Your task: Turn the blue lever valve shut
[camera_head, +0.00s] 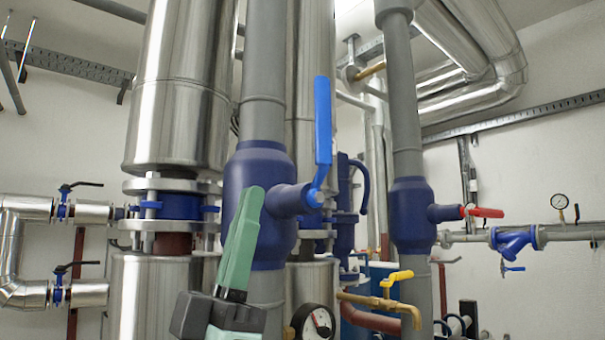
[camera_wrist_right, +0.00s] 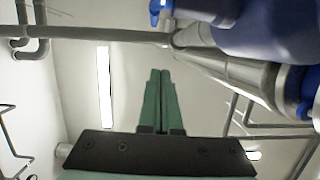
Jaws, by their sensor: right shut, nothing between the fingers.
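The blue lever (camera_head: 323,125) stands upright in the head view, roughly parallel to the grey vertical pipe. Its lower end joins a stem on the right of the dark blue valve body (camera_head: 276,165). My right gripper (camera_head: 254,192) has green fingers that point up, in front of the valve body and left of the lever. It is shut and empty; the lever is outside the fingers. In the right wrist view the closed fingers (camera_wrist_right: 160,75) point at open space, with a blue valve body (camera_wrist_right: 275,30) at the upper right. My left gripper is not in view.
A valve with a red lever (camera_head: 485,212) sits on another grey pipe to the right. A yellow-handled valve (camera_head: 396,278) and a pressure gauge (camera_head: 316,322) are lower down. A shiny insulated pipe (camera_head: 180,100) stands close on the left.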

